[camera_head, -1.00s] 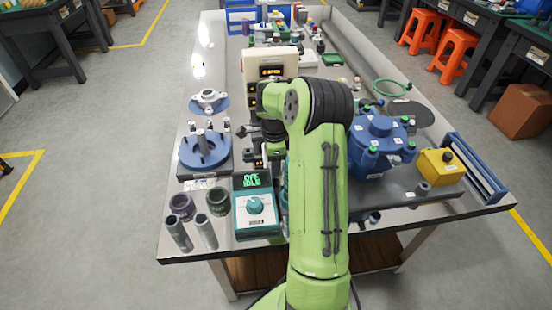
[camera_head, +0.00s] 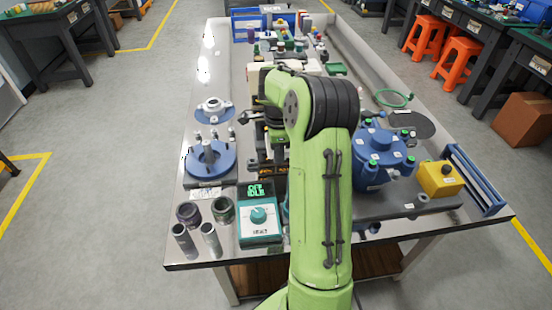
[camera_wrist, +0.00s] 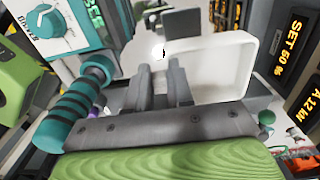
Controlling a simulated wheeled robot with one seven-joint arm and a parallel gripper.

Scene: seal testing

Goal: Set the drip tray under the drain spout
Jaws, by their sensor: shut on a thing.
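A white, shallow, open tray (camera_wrist: 240,62) fills the upper middle of the wrist view. My gripper (camera_wrist: 162,78) is shut on its left wall, with one grey finger on each side. The tray looks tilted in this view. In the head view my arm hides the tray and most of the gripper. I cannot make out the drain spout for certain in either view. A blue flanged vessel with green-capped bolts (camera_head: 378,160) stands right of my arm.
A teal dial box (camera_head: 260,218) stands at the table's front, also in the wrist view (camera_wrist: 50,28). Metal cylinders (camera_head: 210,240), a blue round flange (camera_head: 210,160) and a yellow box (camera_head: 440,178) stand around. In the wrist view a teal ribbed part (camera_wrist: 72,108) is close left of my fingers.

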